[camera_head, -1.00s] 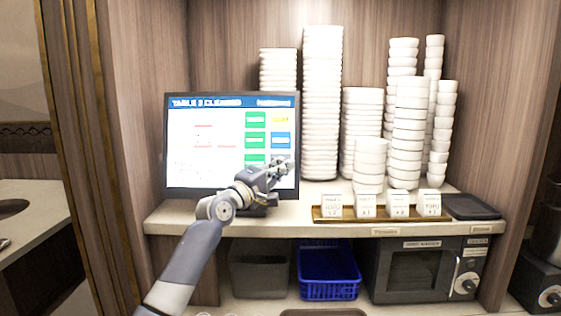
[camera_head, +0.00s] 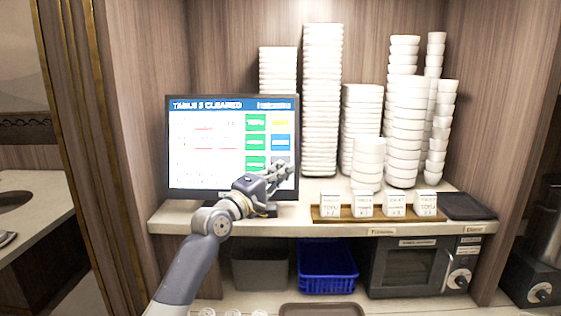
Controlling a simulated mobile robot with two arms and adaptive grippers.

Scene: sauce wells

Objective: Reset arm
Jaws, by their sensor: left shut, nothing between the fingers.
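My left gripper (camera_head: 284,172) is shut and empty. It is raised in front of the lower right part of a monitor (camera_head: 205,160), and I cannot tell whether it touches the screen. My left arm (camera_head: 190,262) comes up from the bottom and hides part of the counter and the monitor's base. My right gripper is out of view.
Tall stacks of white bowls (camera_head: 321,100) stand on the counter (camera_head: 185,217). A wooden tray (camera_head: 378,217) holds several small labelled cards at the front edge. A dark tray (camera_head: 467,207) lies at the right. Below are a grey bin (camera_head: 259,270), a blue basket (camera_head: 327,283) and a microwave (camera_head: 405,268).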

